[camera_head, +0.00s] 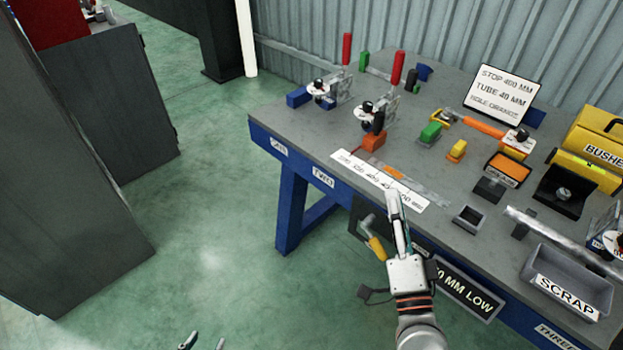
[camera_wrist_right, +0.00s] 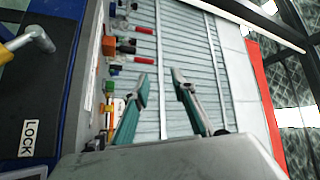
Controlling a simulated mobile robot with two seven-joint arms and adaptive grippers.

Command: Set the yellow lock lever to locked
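The yellow lock lever (camera_head: 376,248) has a yellow grip on a grey bent shaft. It is on a dark panel on the bench's front side, and its grip points down and right. In the right wrist view the lever (camera_wrist_right: 12,45) is at the upper left, with a LOCK label (camera_wrist_right: 29,138) on the panel. My right gripper (camera_head: 399,198) is open and empty at the bench's front edge, right of and above the lever, apart from it. Its two fingers (camera_wrist_right: 160,84) are spread. My left gripper (camera_head: 205,342) shows only its spread fingertips at the bottom edge, over the floor.
The bench top (camera_head: 330,148) holds red-handled clamps (camera_head: 396,68), a ruler strip (camera_head: 350,165), a SCRAP bin (camera_head: 567,280) and a small grey box (camera_head: 469,218). A "MM LOW" sign (camera_head: 467,287) hangs on the front, right of my right arm.

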